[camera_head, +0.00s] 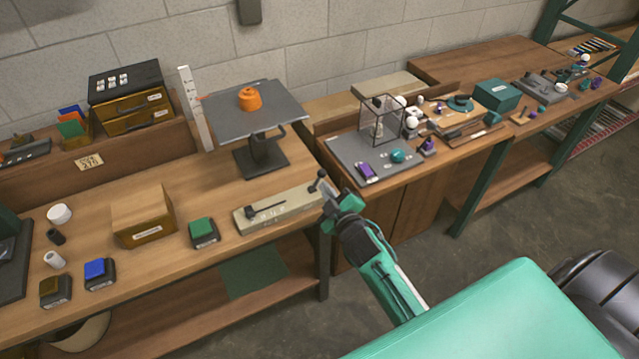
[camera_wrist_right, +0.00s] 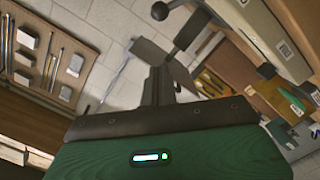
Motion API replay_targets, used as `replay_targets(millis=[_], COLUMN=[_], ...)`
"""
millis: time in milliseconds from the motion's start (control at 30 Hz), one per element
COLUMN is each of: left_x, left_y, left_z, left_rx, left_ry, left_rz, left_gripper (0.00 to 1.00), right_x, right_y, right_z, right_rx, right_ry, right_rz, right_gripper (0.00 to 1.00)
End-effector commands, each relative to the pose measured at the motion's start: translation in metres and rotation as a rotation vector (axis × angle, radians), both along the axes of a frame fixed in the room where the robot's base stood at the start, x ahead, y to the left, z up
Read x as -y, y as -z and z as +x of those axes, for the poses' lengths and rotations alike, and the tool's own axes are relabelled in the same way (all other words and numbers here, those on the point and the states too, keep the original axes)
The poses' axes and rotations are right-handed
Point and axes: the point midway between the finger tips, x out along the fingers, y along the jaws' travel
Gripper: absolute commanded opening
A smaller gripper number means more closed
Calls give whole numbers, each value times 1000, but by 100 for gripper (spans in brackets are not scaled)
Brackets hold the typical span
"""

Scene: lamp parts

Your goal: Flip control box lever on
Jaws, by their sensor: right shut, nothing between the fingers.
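The control box (camera_head: 280,207) is a long beige box with dark markings on the wooden bench, near its right front edge. A dark lever (camera_head: 264,211) lies along its left part. At its right end a dark knobbed lever (camera_head: 318,181) sticks up beside my right gripper (camera_head: 329,190). My right gripper is shut and empty, close to this lever; whether they touch is unclear. In the right wrist view a ball-ended dark lever (camera_wrist_right: 190,30) shows just beyond my fingers (camera_wrist_right: 162,85), next to the beige box (camera_wrist_right: 258,45). My left gripper is out of view.
A grey mat (camera_head: 350,160) with small parts lies to the right.

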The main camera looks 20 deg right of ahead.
Motion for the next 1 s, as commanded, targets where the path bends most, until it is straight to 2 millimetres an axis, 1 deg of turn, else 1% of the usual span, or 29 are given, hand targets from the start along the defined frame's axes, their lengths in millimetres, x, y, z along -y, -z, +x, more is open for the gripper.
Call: replay_targets(millis=[33,100,167,300,433,833,867,933,967,1000], left_x=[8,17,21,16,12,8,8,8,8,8], left_y=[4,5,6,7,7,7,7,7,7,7], left_z=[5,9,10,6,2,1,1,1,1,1], left_rx=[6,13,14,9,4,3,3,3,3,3], left_ry=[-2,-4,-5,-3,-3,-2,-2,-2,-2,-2], left_rz=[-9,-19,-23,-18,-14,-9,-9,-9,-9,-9], left_gripper=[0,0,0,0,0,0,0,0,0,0], right_x=[-1,-1,-1,-1,-1,-1,-1,-2,-2,-3], right_y=[2,0,0,-2,-2,-2,0,13,23,40], right_z=[-8,-15,-20,-25,-26,-25,-25,-26,-26,-27], right_rx=[-1,1,-1,0,0,-1,-4,-26,-45,-75], right_ry=[-1,-1,-1,0,0,0,0,0,-1,0], right_rz=[1,1,1,1,1,2,3,12,20,33], right_gripper=[0,0,0,0,0,0,0,0,0,0])
